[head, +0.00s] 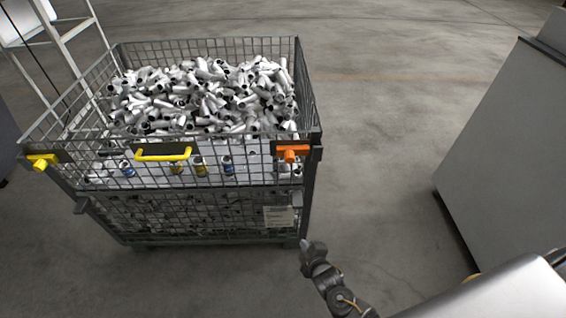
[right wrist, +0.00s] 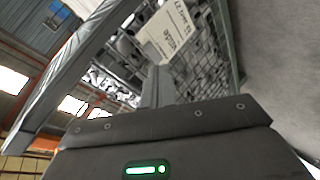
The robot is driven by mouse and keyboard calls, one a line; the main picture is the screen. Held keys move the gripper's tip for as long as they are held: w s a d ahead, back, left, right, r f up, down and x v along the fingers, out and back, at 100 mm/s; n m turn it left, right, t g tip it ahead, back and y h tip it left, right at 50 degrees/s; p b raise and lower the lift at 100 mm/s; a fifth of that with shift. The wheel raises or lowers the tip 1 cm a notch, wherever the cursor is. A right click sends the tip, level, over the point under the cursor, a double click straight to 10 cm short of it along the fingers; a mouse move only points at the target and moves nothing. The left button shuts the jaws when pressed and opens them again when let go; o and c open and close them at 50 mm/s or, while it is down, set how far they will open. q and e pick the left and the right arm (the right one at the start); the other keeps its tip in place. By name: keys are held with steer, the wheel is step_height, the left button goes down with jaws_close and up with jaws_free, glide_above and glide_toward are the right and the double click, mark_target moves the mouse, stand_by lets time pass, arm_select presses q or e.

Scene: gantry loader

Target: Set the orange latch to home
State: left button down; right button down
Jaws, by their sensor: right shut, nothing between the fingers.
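The orange latch (head: 291,153) sits at the top right corner of the front of a wire mesh crate (head: 313,165) in the head view. Its knob points toward me, on a dark plate. My right gripper (head: 306,245) is shut and empty, below and slightly right of the latch, near the crate's lower right corner and apart from the latch. In the right wrist view the crate's mesh and white label (right wrist: 172,36) show, tilted, but the latch cannot be made out. My left gripper is not in view.
The crate is full of grey metal pipe fittings (head: 205,95). A yellow handle (head: 163,153) and a yellow latch (head: 42,162) are on its front. A grey cabinet (head: 505,150) stands at the right. The floor (head: 385,140) between crate and cabinet is clear.

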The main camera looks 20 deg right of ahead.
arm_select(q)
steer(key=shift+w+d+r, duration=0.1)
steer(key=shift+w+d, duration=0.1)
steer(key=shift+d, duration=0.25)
arm_select(e)
steer(key=w+a+r+n+t, duration=0.1)
steer(key=w+a+r+t, duration=0.1)
steer(key=r, duration=0.7)
steer(key=w+a+r+n+t, duration=0.2)
steer(key=r, duration=0.7)
steer(key=w+a+r+n+t+y, duration=0.1)
steer(key=w+a+r+t, duration=0.1)
steer(key=r, duration=0.8)
steer(key=shift+w+a+n+t, duration=0.2)
steer(key=shift+n+t, duration=0.1)
steer(key=shift+t, duration=0.1)
